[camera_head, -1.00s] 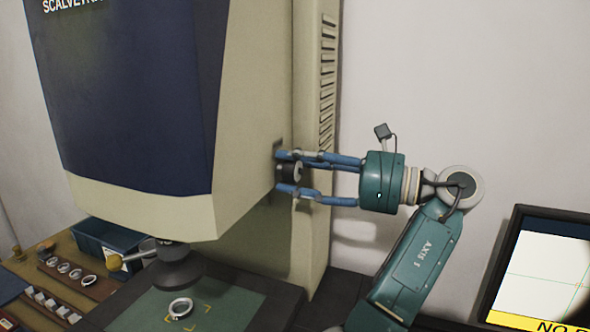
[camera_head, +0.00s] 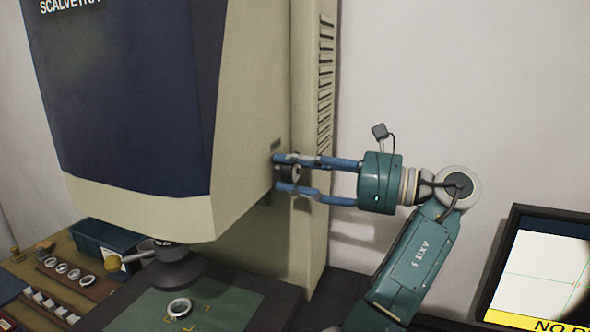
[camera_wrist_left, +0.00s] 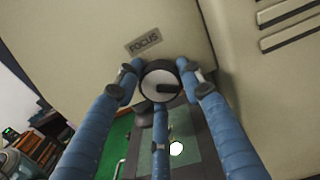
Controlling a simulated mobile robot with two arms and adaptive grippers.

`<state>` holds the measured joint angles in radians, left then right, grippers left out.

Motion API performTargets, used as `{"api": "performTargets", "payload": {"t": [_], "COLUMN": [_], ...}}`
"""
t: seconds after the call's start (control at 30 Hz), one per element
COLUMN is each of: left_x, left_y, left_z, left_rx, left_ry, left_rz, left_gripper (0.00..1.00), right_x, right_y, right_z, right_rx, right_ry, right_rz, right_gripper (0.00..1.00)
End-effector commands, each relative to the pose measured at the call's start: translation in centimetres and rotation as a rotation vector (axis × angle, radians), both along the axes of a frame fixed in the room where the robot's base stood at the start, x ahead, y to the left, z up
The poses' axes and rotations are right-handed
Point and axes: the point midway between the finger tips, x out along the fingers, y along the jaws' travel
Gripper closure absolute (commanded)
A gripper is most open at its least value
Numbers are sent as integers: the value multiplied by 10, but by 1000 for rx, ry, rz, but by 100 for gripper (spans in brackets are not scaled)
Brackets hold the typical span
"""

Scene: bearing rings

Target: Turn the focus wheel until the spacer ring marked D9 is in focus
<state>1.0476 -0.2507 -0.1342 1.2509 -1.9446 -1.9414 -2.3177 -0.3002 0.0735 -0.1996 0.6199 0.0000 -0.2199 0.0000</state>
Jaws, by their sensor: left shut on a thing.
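The dark focus wheel (camera_head: 290,174) is on the side of the tall measuring machine (camera_head: 140,95). My left gripper (camera_head: 279,173) is shut on it, with blue fingers around its rim. In the left wrist view the wheel (camera_wrist_left: 160,84) shows a pale face with a dark bar, below a FOCUS label (camera_wrist_left: 144,41). A metal ring (camera_head: 179,309) lies on the stage under the lens (camera_head: 174,268); I cannot read a mark on it. My right gripper is not in view.
Several rings (camera_head: 61,267) sit in a row on a brown holder at the lower left, near small pale blocks (camera_head: 44,305). A blue bin (camera_head: 103,240) stands behind them. The wall side right of the machine is clear around my arm.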

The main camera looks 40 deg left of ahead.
Motion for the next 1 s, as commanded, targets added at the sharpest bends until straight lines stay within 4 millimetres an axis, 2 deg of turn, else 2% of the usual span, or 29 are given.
{"api": "performTargets", "payload": {"t": [0.03, 0.6, 1.0], "left_x": [1, 0, 0], "left_y": [0, 0, 0], "left_z": [5, 4, 5], "left_rx": [12, 96, 117], "left_ry": [-21, -367, -448], "left_rz": [-3, -3, -3], "left_gripper": [88, 88, 88], "right_x": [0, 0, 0], "right_y": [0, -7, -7], "right_z": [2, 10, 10], "right_rx": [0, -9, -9], "right_ry": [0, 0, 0], "right_rz": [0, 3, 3], "right_gripper": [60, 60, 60]}}
